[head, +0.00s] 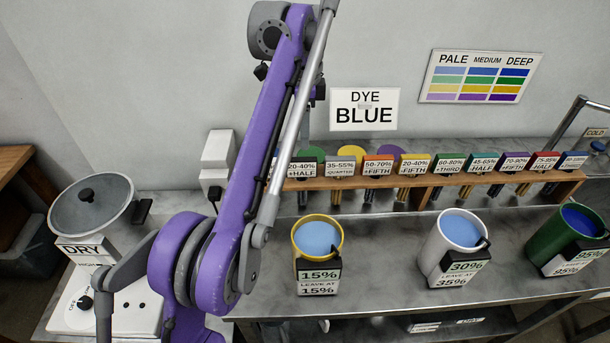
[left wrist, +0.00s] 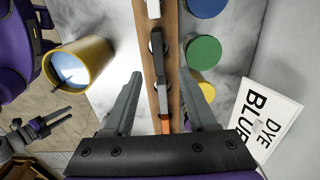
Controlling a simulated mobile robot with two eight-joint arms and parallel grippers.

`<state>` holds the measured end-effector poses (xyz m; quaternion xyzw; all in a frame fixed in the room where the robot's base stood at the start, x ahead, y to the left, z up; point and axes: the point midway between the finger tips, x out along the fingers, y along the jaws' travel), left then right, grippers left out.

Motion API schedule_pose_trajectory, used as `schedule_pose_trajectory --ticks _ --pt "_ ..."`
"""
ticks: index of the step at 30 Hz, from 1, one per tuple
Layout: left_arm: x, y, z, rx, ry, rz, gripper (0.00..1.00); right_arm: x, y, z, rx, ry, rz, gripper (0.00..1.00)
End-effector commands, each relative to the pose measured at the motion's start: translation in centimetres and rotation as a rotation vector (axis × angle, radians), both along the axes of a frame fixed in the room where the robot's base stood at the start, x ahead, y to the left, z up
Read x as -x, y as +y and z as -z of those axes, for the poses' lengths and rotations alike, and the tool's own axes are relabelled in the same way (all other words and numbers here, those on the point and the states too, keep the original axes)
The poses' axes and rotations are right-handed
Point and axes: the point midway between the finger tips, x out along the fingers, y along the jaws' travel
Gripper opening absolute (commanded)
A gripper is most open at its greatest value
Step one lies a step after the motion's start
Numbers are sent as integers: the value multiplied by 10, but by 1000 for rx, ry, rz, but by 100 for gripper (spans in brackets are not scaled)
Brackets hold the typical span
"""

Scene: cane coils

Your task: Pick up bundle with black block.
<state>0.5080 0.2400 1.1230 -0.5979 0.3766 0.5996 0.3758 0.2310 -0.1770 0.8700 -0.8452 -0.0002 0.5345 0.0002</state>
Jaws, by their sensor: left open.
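A wooden rack (head: 570,188) holds a row of bundles with coloured, labelled blocks. A dark block (left wrist: 160,72) lies between and just beyond the fingertips. My right gripper (left wrist: 58,119) shows small at the lower left of the left wrist view.
Yellow (head: 318,238), white (head: 455,243) and green (head: 568,240) pots of blue dye stand along the counter's front. A white device labelled DRY (head: 85,250) is at left. Behind the rack is a wall with a DYE BLUE sign (head: 365,108).

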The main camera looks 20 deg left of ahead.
Motion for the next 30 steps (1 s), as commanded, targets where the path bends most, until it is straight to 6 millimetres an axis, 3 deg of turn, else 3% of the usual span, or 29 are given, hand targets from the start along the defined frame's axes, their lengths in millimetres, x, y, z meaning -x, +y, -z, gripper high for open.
schedule_pose_trajectory --ticks 6,13,21,30 --pt "0 0 38 0 0 0 57 3 0 17 0 6 0 50" --pt "1 1 55 0 -1 -1 57 3 0 21 0 7 0 50" --pt "3 5 94 0 -1 -1 57 4 0 32 0 11 0 50" --pt "3 4 100 -1 -2 -1 57 4 0 32 0 11 0 50"
